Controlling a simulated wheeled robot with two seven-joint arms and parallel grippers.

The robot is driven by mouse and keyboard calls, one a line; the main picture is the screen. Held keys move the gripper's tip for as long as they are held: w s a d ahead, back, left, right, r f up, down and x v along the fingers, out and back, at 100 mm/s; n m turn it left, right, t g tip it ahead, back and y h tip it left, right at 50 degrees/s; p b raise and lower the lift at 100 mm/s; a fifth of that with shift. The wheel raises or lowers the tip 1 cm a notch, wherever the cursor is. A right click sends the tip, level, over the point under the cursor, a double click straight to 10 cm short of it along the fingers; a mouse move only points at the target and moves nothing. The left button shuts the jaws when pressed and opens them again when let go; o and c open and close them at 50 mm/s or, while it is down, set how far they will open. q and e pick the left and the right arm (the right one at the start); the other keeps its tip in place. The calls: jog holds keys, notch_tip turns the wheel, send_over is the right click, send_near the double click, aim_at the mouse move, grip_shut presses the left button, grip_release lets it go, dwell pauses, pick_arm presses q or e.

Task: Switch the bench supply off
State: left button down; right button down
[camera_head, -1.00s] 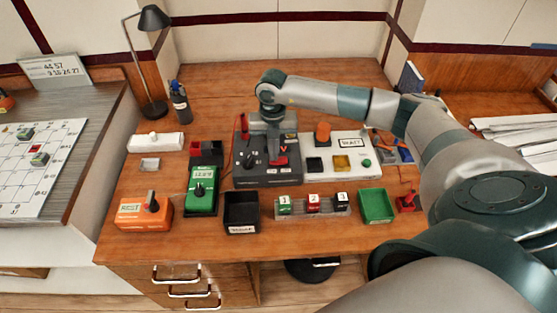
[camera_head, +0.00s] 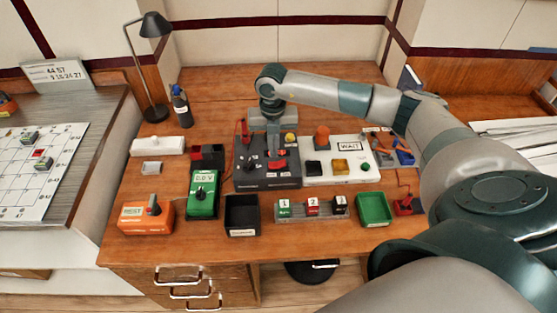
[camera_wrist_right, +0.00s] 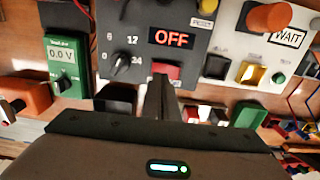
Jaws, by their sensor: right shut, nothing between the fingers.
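The bench supply (camera_head: 250,181) is a dark grey unit in the middle of the desk. In the wrist view its front (camera_wrist_right: 187,47) has a dial marked 0, 6, 12, 24, a display (camera_wrist_right: 172,38) reading OFF in red, and a red rocker switch (camera_wrist_right: 166,71). My right gripper (camera_head: 273,147) is over the supply, its fingers shut and empty. In the wrist view the fingertips (camera_wrist_right: 160,82) are just by the rocker and cover part of it; I cannot tell if they touch. My left gripper is not in view.
A green meter (camera_head: 202,205) reads about 0.0 V. An orange box (camera_head: 146,219), a black tray (camera_head: 241,228), numbered breakers (camera_head: 312,209) and a green tray (camera_head: 374,224) line the front. A white panel (camera_head: 350,174) reading WAIT stands right of the supply.

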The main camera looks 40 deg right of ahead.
aim_at(274, 165)
jog(key=shift+r+p, duration=0.75)
jog(key=shift+r, duration=0.9)
